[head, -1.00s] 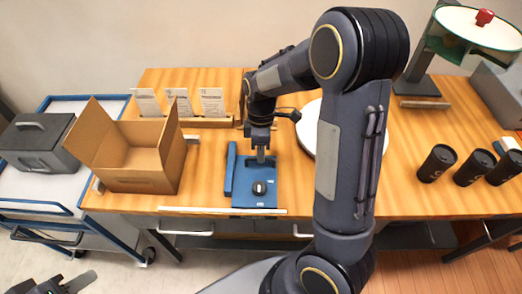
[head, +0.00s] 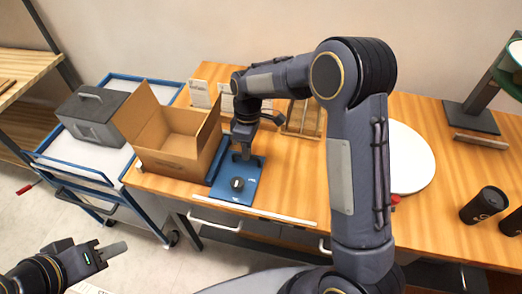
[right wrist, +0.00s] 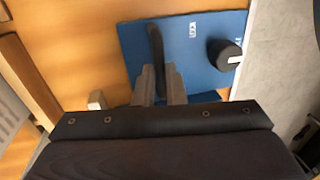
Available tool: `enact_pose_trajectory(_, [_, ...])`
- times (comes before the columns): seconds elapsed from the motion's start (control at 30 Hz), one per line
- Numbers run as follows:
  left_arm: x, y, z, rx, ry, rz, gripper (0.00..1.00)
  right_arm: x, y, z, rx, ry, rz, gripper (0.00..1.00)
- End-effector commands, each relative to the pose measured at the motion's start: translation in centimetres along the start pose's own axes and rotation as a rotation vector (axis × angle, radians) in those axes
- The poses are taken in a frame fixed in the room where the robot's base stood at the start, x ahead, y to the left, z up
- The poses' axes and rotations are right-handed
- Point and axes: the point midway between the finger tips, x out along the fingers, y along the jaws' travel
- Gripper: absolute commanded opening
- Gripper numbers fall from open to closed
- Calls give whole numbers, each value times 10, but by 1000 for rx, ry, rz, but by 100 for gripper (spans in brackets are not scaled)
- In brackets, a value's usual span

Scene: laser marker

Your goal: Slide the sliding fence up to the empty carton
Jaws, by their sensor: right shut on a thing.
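The open, empty brown carton (head: 172,160) stands on the wooden table, flaps raised. Just to its right is the blue sliding fence (head: 245,196), a flat plate with a raised blue strip along its carton side and a black knob (head: 237,184). Strip and carton look very close; I cannot tell whether they touch. My right gripper (head: 243,153) is over the back of the plate. In the right wrist view, its fingers (right wrist: 160,90) are shut on the fence's upright dark handle (right wrist: 156,50). My left gripper (head: 115,250) is low at the front left, away from the table; its finger gap is unclear.
A blue-framed cart (head: 108,155) with a grey case (head: 93,115) stands left of the table. A white rail (head: 255,211) runs along the front edge.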

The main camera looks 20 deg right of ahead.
Motion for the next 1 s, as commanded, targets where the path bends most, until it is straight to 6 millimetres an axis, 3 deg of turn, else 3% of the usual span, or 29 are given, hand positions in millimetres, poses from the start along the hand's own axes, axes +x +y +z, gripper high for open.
enact_pose_trajectory(0.37, [0,0,0,0,0,0,36,-1,0,-5,-1,5,1,0])
enact_pose_trajectory(0.4, [0,0,0,0,0,0,36,-1,0,-5,-1,5,1,13])
enact_pose_trajectory(0.57, [0,0,0,0,0,0,36,0,0,-4,-1,3,1,33])
enact_pose_trajectory(0.87, [0,0,0,0,0,0,36,-2,0,-4,0,2,1,33])
enact_pose_trajectory(1.0, [2,-1,1,0,0,0,36,-18,1,-5,0,6,4,33])
